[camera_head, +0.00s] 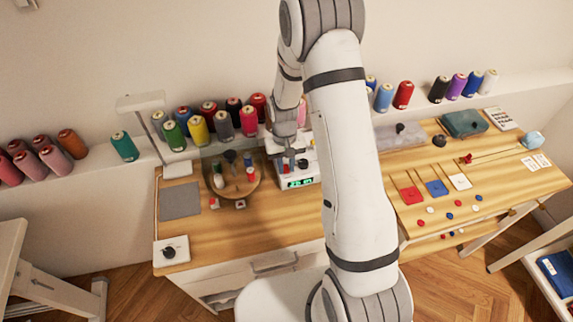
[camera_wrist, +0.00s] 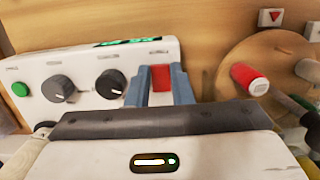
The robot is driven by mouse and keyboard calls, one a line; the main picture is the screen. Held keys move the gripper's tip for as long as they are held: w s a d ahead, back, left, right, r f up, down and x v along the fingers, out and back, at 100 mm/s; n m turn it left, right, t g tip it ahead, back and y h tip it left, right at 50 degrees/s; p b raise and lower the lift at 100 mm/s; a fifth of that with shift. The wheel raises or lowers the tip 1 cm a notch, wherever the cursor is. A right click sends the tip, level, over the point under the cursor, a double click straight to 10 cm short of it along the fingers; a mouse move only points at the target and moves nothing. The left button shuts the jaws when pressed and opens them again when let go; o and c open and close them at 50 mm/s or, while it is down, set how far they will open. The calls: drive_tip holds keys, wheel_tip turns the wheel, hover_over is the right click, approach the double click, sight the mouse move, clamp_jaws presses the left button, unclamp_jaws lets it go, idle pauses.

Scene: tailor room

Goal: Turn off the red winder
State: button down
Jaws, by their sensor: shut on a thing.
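A white control box (camera_head: 303,178) with a green lit display stands on the wooden table in the head view. In the wrist view, the box (camera_wrist: 88,72) shows a green button (camera_wrist: 20,89) and two dark knobs (camera_wrist: 58,88). A red block-like part (camera_wrist: 160,77) is at the box's right side there. My gripper (camera_wrist: 160,88) is shut on this red part, one blue-grey finger on each side. In the head view my gripper (camera_head: 289,162) is at the box's left part. The red part's lower portion is hidden by the gripper.
A round wooden tray (camera_head: 238,192) with spools stands just left of the box. A red spool (camera_wrist: 250,80) is close to my gripper in the wrist view. Thread cones (camera_head: 201,128) line the shelf behind. The table's left front is mostly clear.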

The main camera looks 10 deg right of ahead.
drive_tip(key=shift+w+g, duration=0.15)
drive_tip(key=shift+g, duration=0.55)
drive_tip(key=c, duration=1.3)
unclamp_jaws()
drive_tip(key=b+v, duration=0.1)
drive_tip(key=v, duration=0.6)
drive_tip(key=shift+b, duration=0.3)
drive_tip(key=shift+w+r, duration=0.1)
drive_tip(key=shift+r, duration=0.3)
